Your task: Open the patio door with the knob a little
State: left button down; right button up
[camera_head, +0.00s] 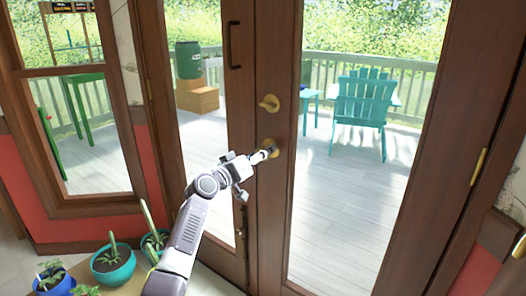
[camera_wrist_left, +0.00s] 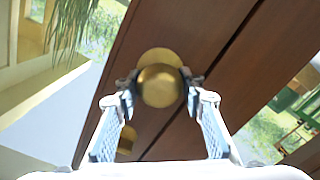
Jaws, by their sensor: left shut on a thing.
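The patio door (camera_head: 285,70) has a brown wooden frame with large glass panes and stands in the middle of the head view. It looks closed. A round brass knob (camera_wrist_left: 160,86) sits on its brown stile, in the centre of the left wrist view. My left gripper (camera_head: 268,151) reaches the knob from the left in the head view. In the left wrist view its two fingers (camera_wrist_left: 160,82) are shut on the knob, one on each side. In the head view the gripper mostly hides this knob. My right gripper is not in view.
A brass thumb-turn (camera_head: 269,102) sits above the knob, and a dark pull handle (camera_head: 233,45) is on the left panel. Potted plants (camera_head: 113,262) stand at the lower left. Beyond the glass are a teal chair (camera_head: 363,105) and open decking.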

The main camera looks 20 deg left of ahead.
pick_arm(q)
jog(key=shift+n+p, duration=0.3)
jog(key=shift+n, duration=0.7)
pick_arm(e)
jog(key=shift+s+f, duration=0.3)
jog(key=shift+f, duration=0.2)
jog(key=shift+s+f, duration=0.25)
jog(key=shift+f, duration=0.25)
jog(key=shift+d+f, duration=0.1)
